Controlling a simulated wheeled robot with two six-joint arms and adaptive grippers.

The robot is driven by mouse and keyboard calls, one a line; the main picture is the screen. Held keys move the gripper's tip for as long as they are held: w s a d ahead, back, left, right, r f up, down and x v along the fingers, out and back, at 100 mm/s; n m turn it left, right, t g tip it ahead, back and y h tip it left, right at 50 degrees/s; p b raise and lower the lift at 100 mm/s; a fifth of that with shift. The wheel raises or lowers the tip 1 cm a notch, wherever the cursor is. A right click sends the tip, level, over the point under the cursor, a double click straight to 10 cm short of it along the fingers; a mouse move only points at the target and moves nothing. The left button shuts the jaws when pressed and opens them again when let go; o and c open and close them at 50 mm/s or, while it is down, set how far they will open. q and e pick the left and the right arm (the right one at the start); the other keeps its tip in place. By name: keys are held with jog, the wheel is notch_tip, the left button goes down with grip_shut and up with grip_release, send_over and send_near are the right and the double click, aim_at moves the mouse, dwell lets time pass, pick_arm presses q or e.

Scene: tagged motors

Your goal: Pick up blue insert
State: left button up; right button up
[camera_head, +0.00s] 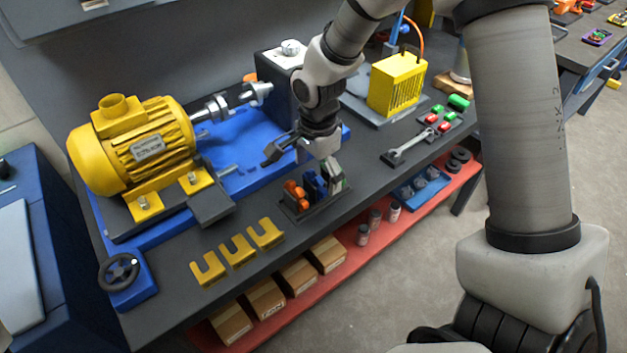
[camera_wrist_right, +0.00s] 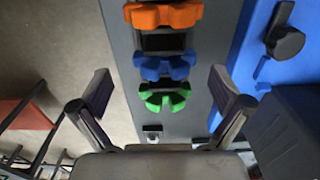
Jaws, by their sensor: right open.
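The blue insert (camera_head: 313,186) stands in a dark holder (camera_head: 318,208) on the bench, between the orange insert (camera_head: 295,194) and the green insert (camera_head: 337,182). In the right wrist view, the blue insert (camera_wrist_right: 165,67) shows between the orange insert (camera_wrist_right: 163,15) above and the green insert (camera_wrist_right: 165,102) below. My right gripper (camera_head: 303,167) is open and empty, just above the holder. In the wrist view its fingers (camera_wrist_right: 162,92) are spread wide on both sides of the row, with the green insert nearest. It partly hides the inserts in the head view. My left gripper is not in view.
A yellow motor (camera_head: 130,145) on a blue base stands left of the holder. Yellow brackets (camera_head: 238,252) lie in front. Boxes (camera_head: 265,300) sit on the red lower shelf.

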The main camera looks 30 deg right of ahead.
aim_at(315, 186)
jog(key=f, duration=0.4)
jog(key=shift+w+a+f, duration=0.15)
jog(key=shift+w+f, duration=0.15)
jog(key=shift+w, duration=0.1)
jog(key=shift+s+r, duration=0.1)
jog(key=shift+s, duration=0.15)
jog(key=c, duration=1.2)
notch_tip(315, 186, up, 10)
